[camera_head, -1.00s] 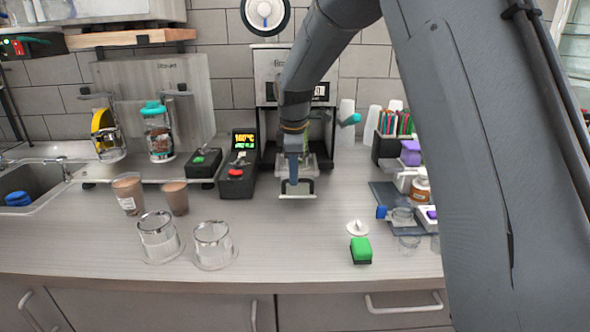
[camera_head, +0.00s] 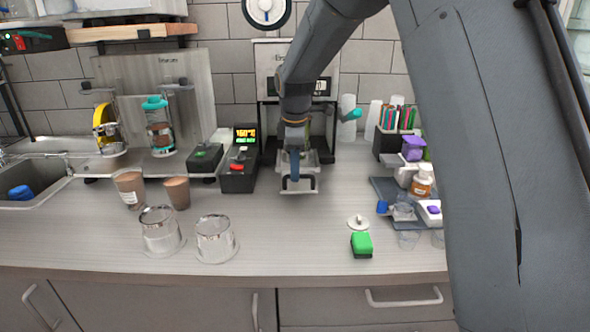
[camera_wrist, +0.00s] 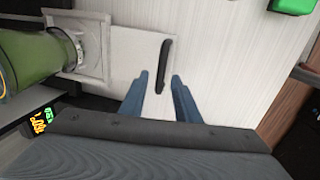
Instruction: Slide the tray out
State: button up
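The cup sealer (camera_head: 268,88) stands against the back wall, with its teal lever knob (camera_head: 350,115) on the right. Its tray (camera_head: 311,172) shows low at the front, with a handle (camera_head: 305,191) at its near edge. In the wrist view the tray (camera_wrist: 128,50) is a pale plate with a round cup holder, and its handle (camera_wrist: 164,62) is a dark bar. My gripper (camera_head: 292,182) is over the tray's front. In the wrist view my gripper's blue fingers (camera_wrist: 160,76) are apart, with the handle between them. I cannot tell whether either finger touches it.
Two upturned clear cups (camera_head: 160,232) and two brown filled cups (camera_head: 130,190) stand left. A black control box (camera_head: 238,175) is close left of the tray. A green block (camera_head: 361,243) and small white lid (camera_head: 358,223) lie front right. The counter before the tray is clear.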

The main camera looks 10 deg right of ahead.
notch_tip(320, 180, up, 7)
jog(key=s+b, duration=0.1)
jog(key=b, duration=0.1)
jog(key=shift+s, duration=0.2)
